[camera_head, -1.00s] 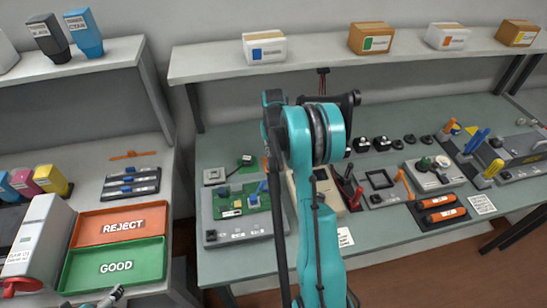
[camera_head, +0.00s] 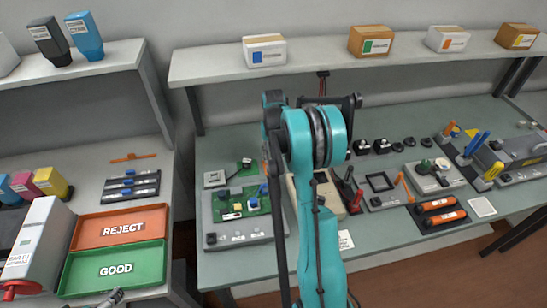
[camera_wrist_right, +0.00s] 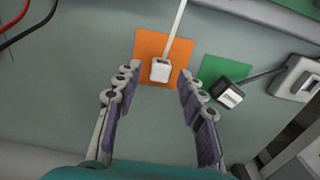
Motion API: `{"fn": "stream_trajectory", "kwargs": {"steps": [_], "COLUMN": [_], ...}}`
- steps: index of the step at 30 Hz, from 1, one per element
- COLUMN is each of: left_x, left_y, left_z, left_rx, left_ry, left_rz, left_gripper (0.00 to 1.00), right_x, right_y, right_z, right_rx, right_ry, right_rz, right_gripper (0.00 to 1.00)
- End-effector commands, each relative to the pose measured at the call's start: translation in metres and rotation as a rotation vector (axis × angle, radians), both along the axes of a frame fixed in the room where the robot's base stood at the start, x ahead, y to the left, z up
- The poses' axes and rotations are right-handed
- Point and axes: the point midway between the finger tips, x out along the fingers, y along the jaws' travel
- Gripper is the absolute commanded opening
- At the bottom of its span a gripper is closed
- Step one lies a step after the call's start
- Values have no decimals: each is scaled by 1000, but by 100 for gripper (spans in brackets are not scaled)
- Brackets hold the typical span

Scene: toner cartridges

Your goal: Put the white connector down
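The white connector (camera_wrist_right: 160,70) lies on an orange square (camera_wrist_right: 150,46) in the right wrist view, with its pale cable running up out of the picture. My right gripper (camera_wrist_right: 160,76) is open, with one finger on each side of the connector and a gap showing on both sides. In the head view my teal right arm hides the right gripper and the connector. A small grey tip at the bottom left edge of the head view looks like part of my left gripper (camera_head: 112,297); its fingers cannot be made out.
A black connector (camera_wrist_right: 230,95) with a dark cable lies by a green square (camera_wrist_right: 212,70), right of the right gripper. The head view shows a board station (camera_head: 243,231), a red REJECT tray (camera_head: 90,234) and a green GOOD tray (camera_head: 85,276).

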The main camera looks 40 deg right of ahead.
Motion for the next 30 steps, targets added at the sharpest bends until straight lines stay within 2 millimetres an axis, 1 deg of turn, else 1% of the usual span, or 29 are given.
{"fn": "stream_trajectory", "kwargs": {"steps": [1, 9, 13, 17, 19, 20, 23, 26, 27, 29, 30], "left_x": [0, 0, 0, 0, 0, 0, 0, 0, 0, 0, 0], "left_y": [0, 0, 0, 0, 0, 0, 0, 0, 0, 0, 0], "left_z": [6, 23, 28, 30, 30, 30, 30, 30, 30, 29, 29], "left_rx": [0, 0, 0, 0, 0, 0, 0, 0, 0, 0, 0], "left_ry": [0, 0, 0, 0, 0, 0, 0, 0, 0, 0, 0], "left_rz": [0, 0, 0, 0, 0, 0, 0, 0, 0, 0, 0], "left_gripper": [100, 100, 100, 100, 100, 100, 100, 100, 100, 100, 100], "right_x": [0, 0, 0, 0, -1, -1, -6, -17, -24, -35, -44], "right_y": [0, 0, 0, 1, 7, 12, 40, 83, 102, 129, 146], "right_z": [13, 74, 94, 105, 111, 115, 134, 157, 166, 177, 183], "right_rx": [0, 0, 0, 0, -4, -8, -27, -57, -69, -87, -97], "right_ry": [0, 0, 0, -1, -8, -14, -50, -110, -139, -183, -211], "right_rz": [0, 0, 0, 1, 9, 15, 52, 108, 133, 170, 194], "right_gripper": [40, 40, 40, 40, 40, 40, 40, 40, 40, 40, 40]}}
